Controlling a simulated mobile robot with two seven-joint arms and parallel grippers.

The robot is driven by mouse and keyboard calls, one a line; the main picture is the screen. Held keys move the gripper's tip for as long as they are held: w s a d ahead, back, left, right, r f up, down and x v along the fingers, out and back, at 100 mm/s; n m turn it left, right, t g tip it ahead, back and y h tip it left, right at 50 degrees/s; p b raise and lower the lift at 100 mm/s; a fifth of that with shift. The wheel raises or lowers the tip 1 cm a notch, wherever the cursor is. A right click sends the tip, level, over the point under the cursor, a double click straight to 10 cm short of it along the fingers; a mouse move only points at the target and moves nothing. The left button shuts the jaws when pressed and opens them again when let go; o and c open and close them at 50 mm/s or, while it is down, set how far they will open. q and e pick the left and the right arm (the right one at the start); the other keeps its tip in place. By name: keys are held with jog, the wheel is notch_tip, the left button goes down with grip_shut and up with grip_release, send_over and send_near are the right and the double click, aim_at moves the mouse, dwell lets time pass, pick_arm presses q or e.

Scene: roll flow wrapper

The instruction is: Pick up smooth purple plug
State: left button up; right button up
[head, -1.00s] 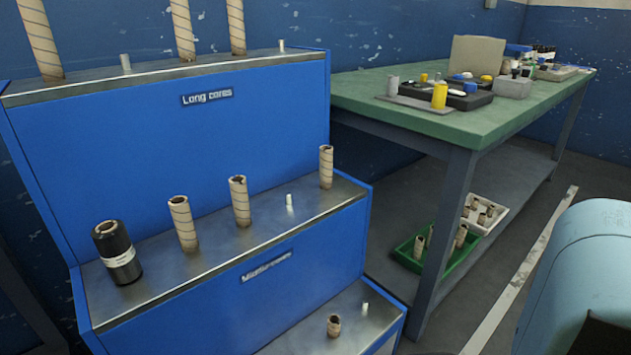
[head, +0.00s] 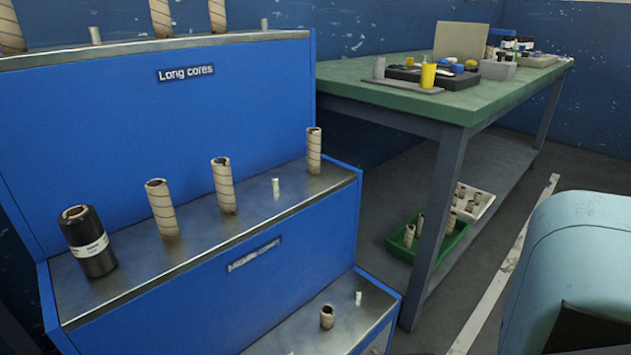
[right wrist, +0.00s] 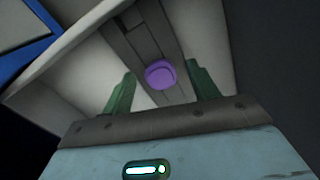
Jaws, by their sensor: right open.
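The smooth purple plug (right wrist: 160,74) shows in the right wrist view as a rounded purple piece. It lies over a dark grey strip that runs between pale surfaces. My right gripper (right wrist: 162,83) has its two green fingers spread, one on each side of the plug in the picture. I see no contact between fingers and plug, and cannot tell how far off it is. I make out no purple plug in the head view. My left gripper is not in view.
A blue stepped rack (head: 200,262) holds several cardboard cores and a black roll (head: 88,243). A green-topped table (head: 470,106) with trays and small parts stands behind. Below it are a green bin (head: 430,245) and a white bin (head: 478,203).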

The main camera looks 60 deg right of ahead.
jog(key=shift+c, duration=0.4)
jog(key=c, duration=0.7)
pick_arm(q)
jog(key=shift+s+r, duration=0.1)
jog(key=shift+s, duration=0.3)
pick_arm(e)
jog(key=shift+c, duration=1.4)
jog(key=shift+r, duration=0.1)
